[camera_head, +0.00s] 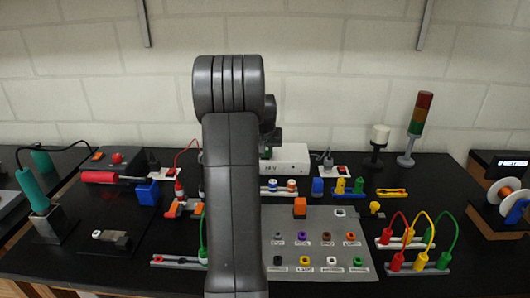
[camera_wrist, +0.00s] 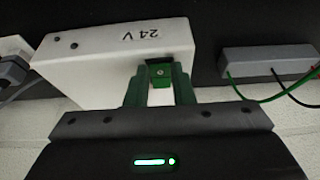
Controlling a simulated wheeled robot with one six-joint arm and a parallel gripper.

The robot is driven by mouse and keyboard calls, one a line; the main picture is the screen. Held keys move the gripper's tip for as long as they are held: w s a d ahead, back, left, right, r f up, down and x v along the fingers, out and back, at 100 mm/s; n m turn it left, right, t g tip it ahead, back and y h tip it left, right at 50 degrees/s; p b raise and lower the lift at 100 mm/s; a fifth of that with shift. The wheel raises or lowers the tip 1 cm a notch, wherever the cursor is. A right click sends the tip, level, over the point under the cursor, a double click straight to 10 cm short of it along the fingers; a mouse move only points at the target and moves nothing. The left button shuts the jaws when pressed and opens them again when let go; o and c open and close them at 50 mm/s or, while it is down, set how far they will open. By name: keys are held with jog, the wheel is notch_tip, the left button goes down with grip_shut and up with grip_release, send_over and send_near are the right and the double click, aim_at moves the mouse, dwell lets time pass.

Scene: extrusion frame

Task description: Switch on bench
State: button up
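A white power box marked 24 V (camera_wrist: 100,70) fills the upper left of the wrist view, its lettering upside down. In the head view the same white box (camera_head: 290,157) stands at the back of the bench, partly hidden by my arm. My gripper (camera_wrist: 160,72) has green fingers that stand apart, right by the box's face. A small green block (camera_wrist: 161,76) with a pale dot shows between the fingertips. I cannot tell whether the fingers touch it.
Black bench (camera_head: 130,250) carries a grey socket panel (camera_head: 320,270), red, yellow and green cables (camera_head: 418,242), and a signal tower (camera_head: 417,130) at the back right. A soldering iron in its stand (camera_head: 38,200) is at left. A grey strip with wires (camera_wrist: 265,60) lies beside the box.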

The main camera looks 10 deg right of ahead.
jog(key=shift+w+r+g+p, duration=0.15)
jog(key=shift+r+g+p, duration=0.3)
jog(key=shift+p, duration=1.25)
grip_shut()
jog(key=g+p, duration=0.1)
jog(key=p, duration=0.3)
jog(key=shift+w+d+r+g, duration=0.1)
jog(key=shift+w+g, duration=0.15)
jog(key=shift+g, duration=0.1)
jog(key=shift+w+y+p, duration=0.1)
jog(key=shift+y+p, duration=0.2)
jog(key=shift+p, duration=0.35)
jog(key=shift+g, duration=0.3)
jog(key=o, duration=0.9)
grip_release()
jog(key=shift+f, duration=0.2)
jog(key=r, duration=0.4)
jog(key=s+r+b, duration=0.1)
jog(key=r, duration=0.8)
jog(key=shift+s+r+b, duration=0.2)
jog(key=shift+r+b, duration=0.15)
jog(key=shift+r, duration=0.05)
